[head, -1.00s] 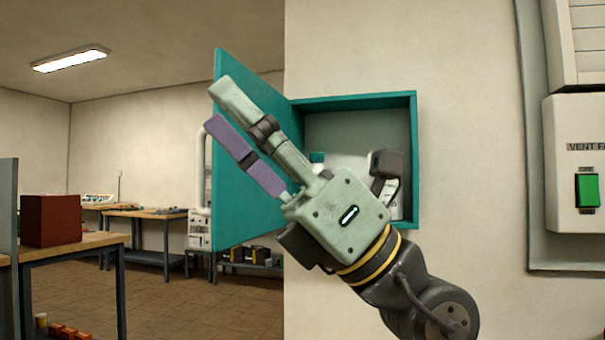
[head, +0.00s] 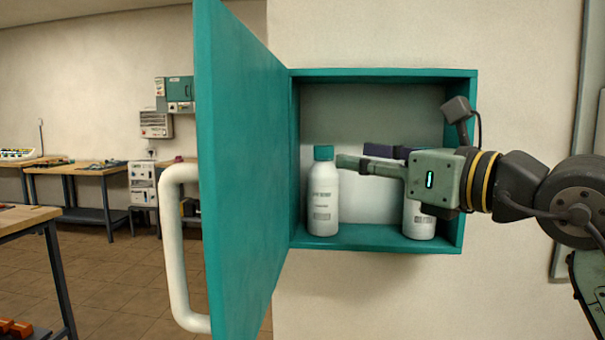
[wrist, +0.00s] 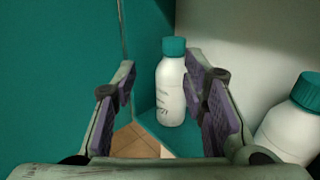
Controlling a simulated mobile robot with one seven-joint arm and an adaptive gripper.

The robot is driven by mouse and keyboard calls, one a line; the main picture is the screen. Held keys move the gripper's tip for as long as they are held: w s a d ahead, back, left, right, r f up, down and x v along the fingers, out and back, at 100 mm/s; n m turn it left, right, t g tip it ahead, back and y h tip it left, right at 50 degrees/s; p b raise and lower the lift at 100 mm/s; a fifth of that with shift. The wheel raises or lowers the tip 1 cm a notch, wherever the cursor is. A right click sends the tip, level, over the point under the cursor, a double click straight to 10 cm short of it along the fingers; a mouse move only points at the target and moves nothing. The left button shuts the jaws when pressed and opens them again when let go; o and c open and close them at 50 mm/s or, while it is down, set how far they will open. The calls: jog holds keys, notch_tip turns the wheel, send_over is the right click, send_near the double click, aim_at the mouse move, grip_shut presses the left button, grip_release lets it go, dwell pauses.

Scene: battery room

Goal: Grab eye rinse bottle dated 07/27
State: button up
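Two white bottles with teal caps stand upright in the open teal wall cabinet (head: 385,74). The left bottle (head: 323,197) is in plain view near the hinge side; its label print is too small to read. The right bottle (head: 419,219) is largely hidden behind my gripper (head: 352,156). My gripper reaches in from the right, pointing left, fingers apart and empty, near the left bottle's cap height. In the wrist view the left bottle (wrist: 171,92) stands ahead between the open fingers, closer to the right finger. The right bottle (wrist: 291,120) is at the right edge, outside the fingers.
The cabinet door (head: 240,170) stands open at the left with a white handle (head: 172,245) toward me. The cabinet's side walls and floor (head: 372,238) bound the space around the bottles. Workbenches (head: 85,168) are far off at left.

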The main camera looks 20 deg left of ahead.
aim_at(330, 158)
jog(key=shift+m+t+h, duration=0.3)
jog(key=x, duration=0.2)
jog(key=p+x, duration=0.1)
jog(key=x, duration=0.1)
jog(key=w+p+x, duration=0.1)
jog(key=x, duration=0.1)
jog(key=shift+w+d, duration=0.15)
jog(key=shift+d, duration=0.15)
jog(key=x, duration=0.1)
jog(key=p+x, duration=0.1)
jog(key=x, duration=0.1)
jog(key=p+x, duration=0.1)
jog(key=shift+w+a+f, duration=0.15)
jog(key=shift+a+f, duration=0.05)
jog(key=shift+f, duration=0.05)
grip_shut()
